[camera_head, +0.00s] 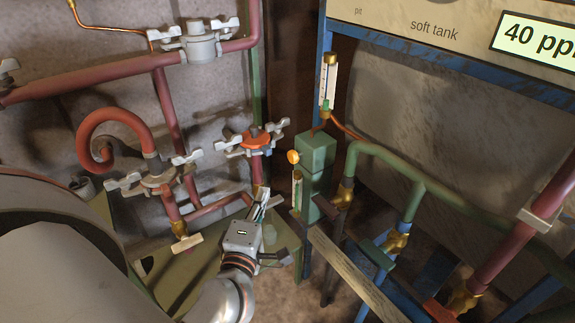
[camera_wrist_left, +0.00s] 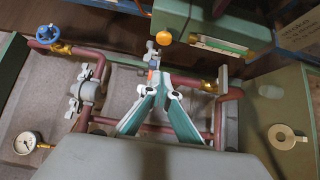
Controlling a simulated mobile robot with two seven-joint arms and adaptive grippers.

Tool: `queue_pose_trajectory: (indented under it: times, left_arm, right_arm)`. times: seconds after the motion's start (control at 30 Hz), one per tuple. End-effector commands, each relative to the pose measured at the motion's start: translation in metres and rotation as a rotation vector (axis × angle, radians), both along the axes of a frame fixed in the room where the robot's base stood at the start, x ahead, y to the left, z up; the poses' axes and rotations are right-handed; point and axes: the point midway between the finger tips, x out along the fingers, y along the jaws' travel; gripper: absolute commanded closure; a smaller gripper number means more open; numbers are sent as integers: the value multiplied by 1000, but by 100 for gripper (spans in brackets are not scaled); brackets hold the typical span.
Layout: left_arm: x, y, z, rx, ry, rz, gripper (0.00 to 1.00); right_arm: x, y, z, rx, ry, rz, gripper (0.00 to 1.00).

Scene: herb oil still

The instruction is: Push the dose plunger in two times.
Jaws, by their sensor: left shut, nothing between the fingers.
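The dose plunger has a round orange knob (camera_head: 292,156) on the left side of a green pump block (camera_head: 317,150). In the left wrist view the knob (camera_wrist_left: 164,38) lies just beyond my fingertips, with the green block (camera_wrist_left: 225,25) behind and to its right. My left gripper (camera_head: 262,192) is shut and empty, below and left of the knob in the head view. In the left wrist view its teal fingers (camera_wrist_left: 160,82) point toward the knob, with a gap apparent between them. How far the plunger stands out is hard to tell. My right gripper is in neither view.
Red pipes with clamps (camera_head: 158,178) and an orange-red valve (camera_head: 255,139) stand left of the pump. Green pipework (camera_head: 405,180) runs to its right, beside a beam (camera_head: 350,265). A gauge (camera_wrist_left: 27,143) and a blue handwheel (camera_wrist_left: 47,34) show in the left wrist view.

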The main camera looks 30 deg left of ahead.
Motion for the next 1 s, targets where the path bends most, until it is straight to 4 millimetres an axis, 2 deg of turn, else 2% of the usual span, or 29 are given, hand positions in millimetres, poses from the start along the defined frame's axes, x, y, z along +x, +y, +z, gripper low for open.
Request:
queue_pose_trajectory:
  times: [0.27, 0.37, 0.77, 1.0]
  left_arm:
    - [8, 3, 1, 1, -3, 0, 100]
    - [21, 8, 2, 2, -3, 0, 100]
    - [92, 38, 2, 2, -4, 0, 100]
    - [121, 27, 0, -1, -2, 0, 100]
  right_arm:
    - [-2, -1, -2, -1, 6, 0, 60]
    - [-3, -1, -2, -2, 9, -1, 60]
    - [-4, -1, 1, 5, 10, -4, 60]
    - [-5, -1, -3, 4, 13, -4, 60]
